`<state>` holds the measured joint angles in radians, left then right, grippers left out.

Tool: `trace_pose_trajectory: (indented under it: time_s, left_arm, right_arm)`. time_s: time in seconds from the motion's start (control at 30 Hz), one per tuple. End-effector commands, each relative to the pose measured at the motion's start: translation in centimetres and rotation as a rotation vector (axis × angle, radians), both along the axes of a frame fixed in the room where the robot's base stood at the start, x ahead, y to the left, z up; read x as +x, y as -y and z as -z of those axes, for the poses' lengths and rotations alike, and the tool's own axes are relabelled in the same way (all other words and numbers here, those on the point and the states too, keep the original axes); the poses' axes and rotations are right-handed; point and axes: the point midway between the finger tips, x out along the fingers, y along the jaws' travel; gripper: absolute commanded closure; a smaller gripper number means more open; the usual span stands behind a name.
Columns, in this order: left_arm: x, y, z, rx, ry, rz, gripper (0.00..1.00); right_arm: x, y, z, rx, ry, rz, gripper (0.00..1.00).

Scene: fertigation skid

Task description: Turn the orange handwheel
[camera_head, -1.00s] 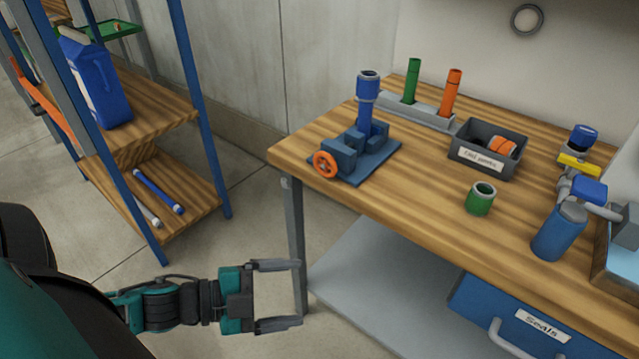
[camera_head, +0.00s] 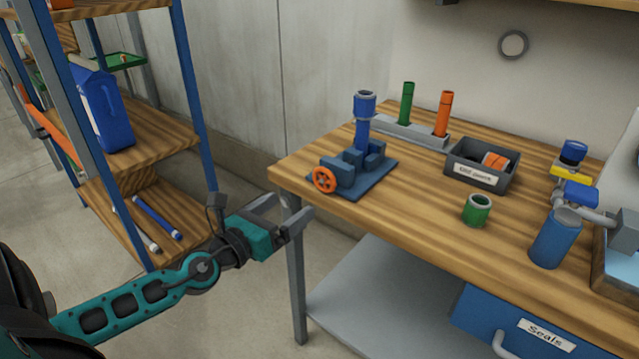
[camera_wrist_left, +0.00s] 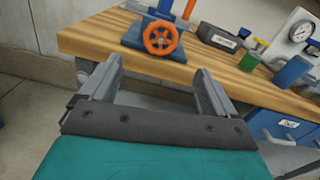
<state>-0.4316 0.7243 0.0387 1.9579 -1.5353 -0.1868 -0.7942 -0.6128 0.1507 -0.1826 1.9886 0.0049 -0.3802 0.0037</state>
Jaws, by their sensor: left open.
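The orange handwheel (camera_head: 325,180) is a spoked wheel on the front left of a blue vise-like fixture (camera_head: 350,176), which stands near the left corner of the wooden bench. A blue upright cylinder (camera_head: 365,125) stands in the fixture. My left gripper (camera_head: 291,211) is open and empty, just off the bench's left front edge, below and left of the handwheel. In the left wrist view the handwheel (camera_wrist_left: 161,38) faces me beyond and above the open fingers (camera_wrist_left: 158,84), apart from them. My right gripper is not in view.
The bench top (camera_head: 400,205) holds a grey rack (camera_head: 402,130) with green and orange tubes, a labelled grey bin (camera_head: 480,168), a green ring-like cup (camera_head: 477,210) and blue valve parts (camera_head: 555,240). A shelf with a blue jug (camera_head: 105,110) stands left. The bench's front edge lies between gripper and handwheel.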

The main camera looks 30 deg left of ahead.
Motion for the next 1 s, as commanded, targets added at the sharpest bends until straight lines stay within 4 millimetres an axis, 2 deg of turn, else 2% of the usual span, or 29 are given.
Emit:
trace_pose_trajectory:
  time_s: [0.03, 0.6, 0.8, 1.0]
  left_arm:
    - [0.7, 0.1, -0.4, -0.002, 0.003, 0.0, 0.1]
    - [8.6, 0.7, -0.1, -0.006, -0.001, 0.001, 0.1]
    - [10.3, 0.8, 0.0, -0.005, -0.001, 0.0, 0.1]
    - [10.8, 0.9, 0.1, -0.005, -0.003, 0.002, 0.1]
  right_arm:
    - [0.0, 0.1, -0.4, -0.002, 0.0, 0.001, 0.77]
    - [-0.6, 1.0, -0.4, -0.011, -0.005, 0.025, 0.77]
    - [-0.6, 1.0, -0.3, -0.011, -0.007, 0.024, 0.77]
    - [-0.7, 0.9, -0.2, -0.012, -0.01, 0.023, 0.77]
